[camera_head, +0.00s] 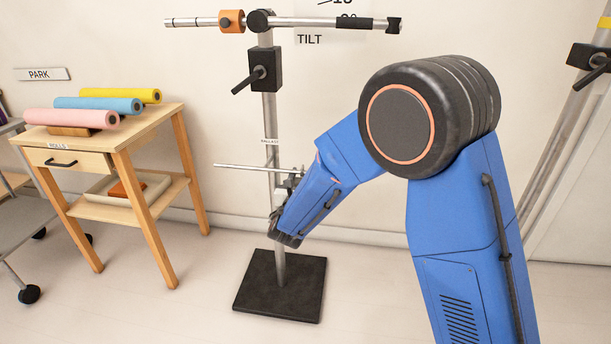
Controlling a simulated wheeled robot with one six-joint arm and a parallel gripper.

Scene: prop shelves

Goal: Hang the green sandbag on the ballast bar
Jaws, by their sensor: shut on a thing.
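The ballast bar (238,167) is a thin metal rod that sticks out sideways, low on the upright pole of a stand, below a small label (270,141). My gripper (273,222) is low beside the pole, just under the bar's level, and mostly hidden by my blue wrist. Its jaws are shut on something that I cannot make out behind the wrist. I cannot tell whether the gripper touches the pole. No green sandbag shows in this view; it may be hidden by my arm.
The stand has a black square base (254,284) and a top crossbar (330,22) with an orange clamp (232,21). A wooden table (160,125) with coloured rolls stands left, beside a grey cart (28,220). Another pole (577,120) stands right. Floor between table and base is clear.

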